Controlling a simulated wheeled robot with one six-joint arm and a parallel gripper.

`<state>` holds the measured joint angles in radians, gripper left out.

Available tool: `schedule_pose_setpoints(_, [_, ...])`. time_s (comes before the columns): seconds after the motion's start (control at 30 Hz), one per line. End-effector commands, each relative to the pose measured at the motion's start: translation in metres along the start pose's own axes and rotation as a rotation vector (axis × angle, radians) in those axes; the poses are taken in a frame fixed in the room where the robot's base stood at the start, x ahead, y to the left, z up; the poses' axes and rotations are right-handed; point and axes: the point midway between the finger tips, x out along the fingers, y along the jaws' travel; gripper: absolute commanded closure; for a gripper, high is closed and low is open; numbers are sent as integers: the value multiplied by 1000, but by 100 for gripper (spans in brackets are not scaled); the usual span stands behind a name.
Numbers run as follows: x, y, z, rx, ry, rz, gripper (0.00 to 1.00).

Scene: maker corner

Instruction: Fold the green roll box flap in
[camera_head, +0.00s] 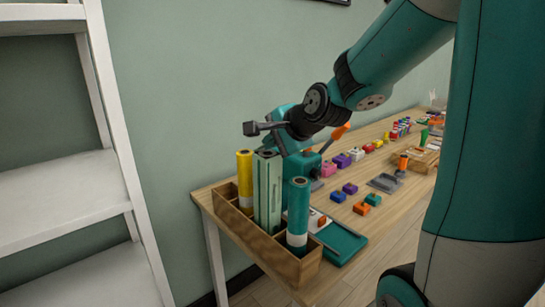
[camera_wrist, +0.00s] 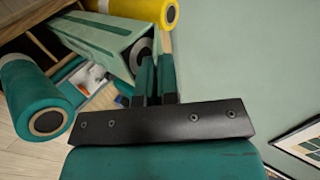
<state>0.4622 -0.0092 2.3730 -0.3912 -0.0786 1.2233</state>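The green roll box (camera_head: 268,195) is a tall pale green carton with darker green stripes. It stands upright in a wooden holder (camera_head: 295,268), between a yellow roll (camera_head: 245,178) and a teal roll (camera_head: 298,213). In the wrist view the box (camera_wrist: 103,40) shows its top end, with a grey ring-shaped roll end inside. I cannot clearly make out its flap; my fingers cover part of that end. My gripper (camera_head: 251,128) is above the box in the head view. In the wrist view my gripper (camera_wrist: 156,62) has its fingers close together, with nothing seen held between them.
The wooden table (camera_head: 330,230) carries several coloured blocks and a teal tray (camera_head: 343,243) to the right of the holder. White shelves (camera_head: 60,205) stand at the left. A green wall is close behind.

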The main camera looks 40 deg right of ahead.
Motion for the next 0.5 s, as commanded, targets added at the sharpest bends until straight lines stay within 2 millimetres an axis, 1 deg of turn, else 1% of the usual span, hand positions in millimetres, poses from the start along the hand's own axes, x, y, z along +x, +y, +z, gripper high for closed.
schedule_pose_setpoints(0.03, [4,8,-1,1,2,-21,100])
schedule_pose_setpoints(0.23, [2,9,0,1,1,-88,100])
schedule_pose_setpoints(0.5, [1,8,0,1,-1,-117,100])
